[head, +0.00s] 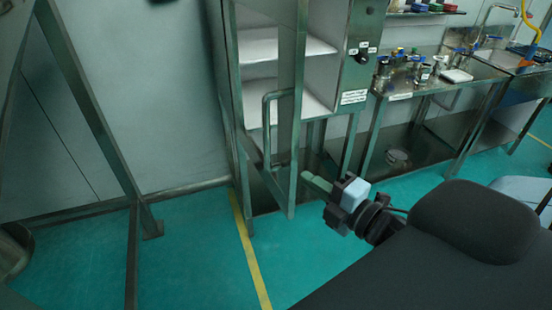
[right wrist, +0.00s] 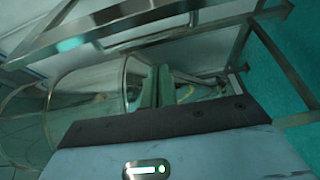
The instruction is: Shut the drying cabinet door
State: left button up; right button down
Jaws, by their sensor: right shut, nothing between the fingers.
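The drying cabinet (head: 228,65) stands at the upper middle of the head view, with white shelves (head: 262,50) inside. Its door (head: 290,110), a metal frame with a bar handle (head: 267,130), stands open and swung out toward me. The shelves show on both sides of the door's edge post. My right gripper (head: 316,183) is shut and empty, low and just right of the door's lower end. I cannot tell whether it touches the door. In the right wrist view its fingers (right wrist: 155,86) are together, with blurred metal frame bars beyond. My left gripper is not in view.
A control panel (head: 362,55) is on the cabinet's right side. A steel bench (head: 400,90) with small vessels stands to the right. A metal frame leg (head: 132,250) stands at left. The green floor (head: 190,260) with a yellow line is clear between.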

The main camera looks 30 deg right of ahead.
aim_at(293, 152)
jog(key=shift+w+d+r, duration=0.15)
jog(key=shift+w+d, duration=0.1)
jog(key=shift+w, duration=1.35)
jog(key=shift+w+d+r, duration=0.15)
jog(key=shift+w+d, duration=0.05)
jog(key=shift+w, duration=1.35)
jog(key=shift+w+d+r, duration=0.15)
jog(key=shift+w+d, duration=0.1)
jog(key=shift+w, duration=1.35)
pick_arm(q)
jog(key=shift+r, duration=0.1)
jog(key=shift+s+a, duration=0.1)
pick_arm(e)
jog(key=shift+d+f+n, duration=0.1)
jog(key=shift+d+n, duration=0.05)
jog(key=shift+n, duration=0.15)
